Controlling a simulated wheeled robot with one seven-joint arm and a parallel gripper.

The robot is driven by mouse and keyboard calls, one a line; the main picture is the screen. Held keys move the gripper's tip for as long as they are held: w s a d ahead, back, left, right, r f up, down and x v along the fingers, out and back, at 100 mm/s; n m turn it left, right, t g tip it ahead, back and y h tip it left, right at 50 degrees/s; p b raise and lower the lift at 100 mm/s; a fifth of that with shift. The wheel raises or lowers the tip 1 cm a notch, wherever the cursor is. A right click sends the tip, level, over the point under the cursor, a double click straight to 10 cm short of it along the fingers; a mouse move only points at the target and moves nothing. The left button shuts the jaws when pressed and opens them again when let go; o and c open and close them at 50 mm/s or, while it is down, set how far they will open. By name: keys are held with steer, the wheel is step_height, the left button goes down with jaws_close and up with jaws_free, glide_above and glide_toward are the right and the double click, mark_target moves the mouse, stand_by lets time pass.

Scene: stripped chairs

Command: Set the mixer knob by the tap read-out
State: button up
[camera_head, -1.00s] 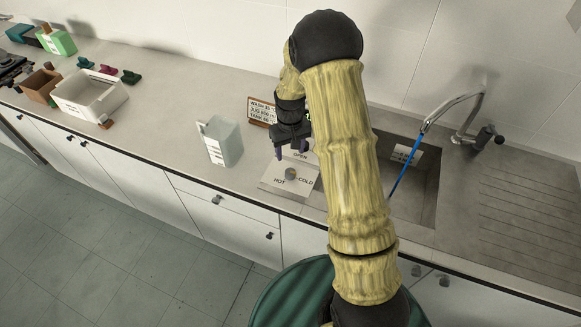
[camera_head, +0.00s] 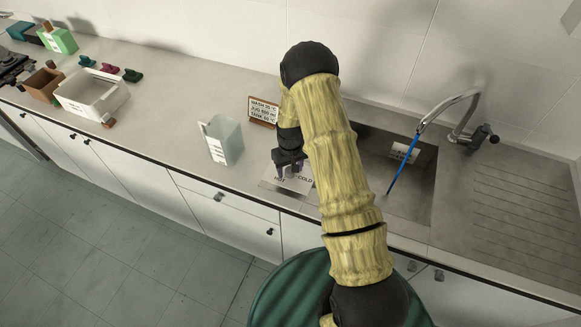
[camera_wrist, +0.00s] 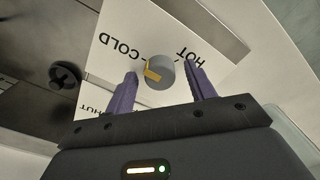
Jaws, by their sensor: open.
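The mixer knob (camera_wrist: 162,68) is a grey round knob with a yellow mark on its left side in the wrist view, on the side of the COLD lettering. It sits on a white panel (camera_wrist: 110,65) marked HOT and COLD. My gripper (camera_wrist: 162,74) is open, its two purple fingers on either side of the knob; contact cannot be told. In the head view my gripper (camera_head: 291,172) hides the knob. The tap (camera_head: 466,112) runs a blue stream (camera_head: 402,168) into the sink. A small white read-out (camera_head: 404,152) there is too small to read.
A sign (camera_head: 263,110) behind the panel lists WASH, JUG and TANK values. A translucent jug (camera_head: 224,140) stands left of the panel. A white bin (camera_head: 92,95) and a brown box (camera_head: 43,86) stand farther left. The counter between jug and bin is clear.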

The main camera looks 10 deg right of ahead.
steer(key=shift+c, duration=0.2)
steer(key=c, duration=0.9)
steer(key=shift+f+m+b, duration=0.2)
steer(key=shift+m+b, duration=0.7)
steer(key=shift+b, duration=0.05)
steer(key=shift+c, duration=0.2)
steer(key=m+b, duration=0.1)
steer(key=m, duration=0.2)
steer(key=shift+r, duration=0.2)
steer(key=o, duration=1)
